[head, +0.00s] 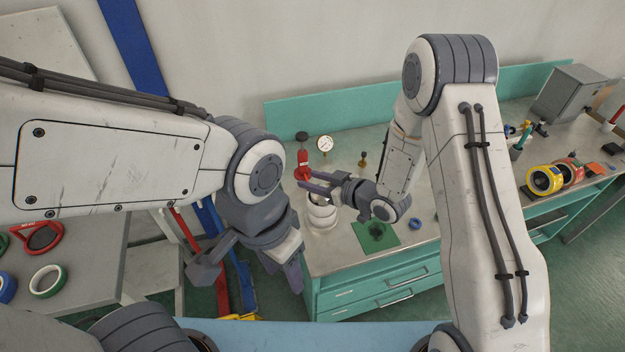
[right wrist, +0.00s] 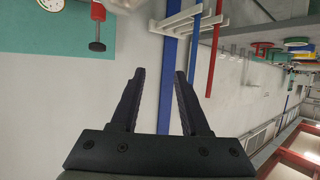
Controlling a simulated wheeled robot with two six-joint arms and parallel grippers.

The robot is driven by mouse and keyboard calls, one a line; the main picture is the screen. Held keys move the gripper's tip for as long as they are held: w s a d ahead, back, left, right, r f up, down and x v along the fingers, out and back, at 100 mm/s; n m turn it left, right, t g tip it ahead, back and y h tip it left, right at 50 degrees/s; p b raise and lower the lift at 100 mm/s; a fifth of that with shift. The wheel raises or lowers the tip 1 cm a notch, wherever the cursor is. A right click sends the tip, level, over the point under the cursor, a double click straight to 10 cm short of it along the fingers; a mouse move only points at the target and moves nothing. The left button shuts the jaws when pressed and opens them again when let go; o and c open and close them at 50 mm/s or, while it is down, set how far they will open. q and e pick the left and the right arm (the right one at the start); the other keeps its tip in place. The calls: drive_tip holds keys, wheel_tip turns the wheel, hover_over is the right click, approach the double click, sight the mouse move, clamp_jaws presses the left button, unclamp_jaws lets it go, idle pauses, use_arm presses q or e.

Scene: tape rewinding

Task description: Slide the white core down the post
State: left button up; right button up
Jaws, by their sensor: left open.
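A white ring-shaped object (head: 322,217), which looks like the white core, stands on the metal bench top near its left front. Its upper part is partly covered by my right gripper, and I cannot make out the post. My right gripper (head: 303,180) points left, just above the white object, with its fingers apart. In the right wrist view, its fingers (right wrist: 160,80) are open with nothing between them. My left gripper (head: 292,274) is open and points down in front of the bench's left end; its wrist hides part of it.
A red device (head: 303,166) and a dial gauge (head: 325,144) stand behind the white object. A green mat (head: 376,235) and blue ring (head: 419,250) lie to its right. Tape rolls (head: 543,180) stand at the far right. A side table (head: 95,262) at left holds rings.

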drive_tip(key=shift+d, duration=0.1)
drive_tip(key=b+v, duration=0.3)
drive_tip(key=v, duration=0.7)
drive_tip(key=shift+s, duration=0.1)
idle(0.7)
drive_tip(key=s+a+r+m+g+h+b, duration=0.1)
drive_tip(key=s+g+h, duration=0.3)
drive_tip(key=s, duration=0.8)
drive_tip(key=s+a+r+m+g+h+b, duration=0.1)
drive_tip(key=s+g+h, duration=0.4)
drive_tip(key=s, duration=0.7)
drive_tip(key=shift+s+r+b, duration=0.3)
drive_tip(key=shift+r+b, duration=0.2)
drive_tip(key=shift+b, duration=0.5)
